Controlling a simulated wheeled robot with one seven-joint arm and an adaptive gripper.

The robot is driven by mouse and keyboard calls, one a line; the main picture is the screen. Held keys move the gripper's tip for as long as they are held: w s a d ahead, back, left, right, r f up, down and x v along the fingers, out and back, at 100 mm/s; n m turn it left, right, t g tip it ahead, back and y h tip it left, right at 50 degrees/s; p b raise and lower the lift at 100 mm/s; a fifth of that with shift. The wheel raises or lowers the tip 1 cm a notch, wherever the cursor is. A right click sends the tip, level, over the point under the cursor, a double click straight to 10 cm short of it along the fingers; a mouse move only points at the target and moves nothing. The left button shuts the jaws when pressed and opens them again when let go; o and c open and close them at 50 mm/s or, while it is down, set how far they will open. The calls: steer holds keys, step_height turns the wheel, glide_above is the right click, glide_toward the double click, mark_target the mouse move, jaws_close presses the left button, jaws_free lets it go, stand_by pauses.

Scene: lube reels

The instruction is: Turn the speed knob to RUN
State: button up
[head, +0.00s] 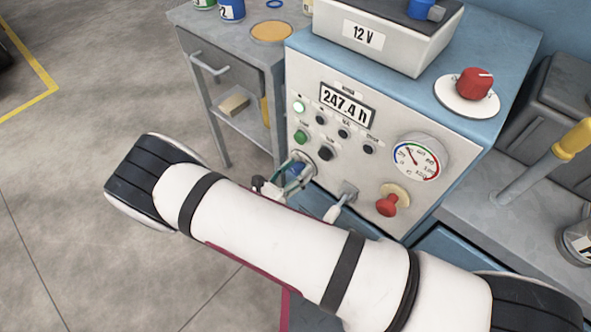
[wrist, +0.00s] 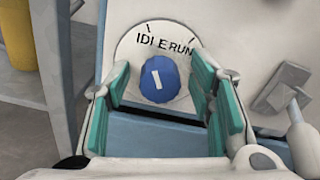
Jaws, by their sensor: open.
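The speed knob (wrist: 159,79) is blue with a white pointer line. It sits on a round pale dial plate (wrist: 128,47) marked IDLE and RUN. The pointer points up and slightly left, toward the IDLE side; RUN is to its right. My gripper (wrist: 162,72) is open, with one teal-padded finger on each side of the knob and a gap to it. Whether the fingertips reach past the knob's face I cannot tell. In the head view the knob (head: 297,169) is mostly hidden behind my gripper and arm.
The panel (head: 325,140) also carries an hour display (head: 347,103), a gauge (head: 419,158), a red mushroom button (head: 388,205) and several small buttons. A grey lever (wrist: 280,92) is right of the knob. A red knob (head: 474,83) sits on top. A grey cabinet (head: 225,60) stands left.

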steer(key=c, duration=1.2)
steer(key=shift+o, duration=0.2)
steer(key=shift+m, duration=0.4)
steer(key=m, duration=0.5)
steer(key=shift+m, duration=0.3)
steer(key=m, duration=0.5)
steer(key=shift+d, duration=0.1)
steer(key=shift+m, duration=0.4)
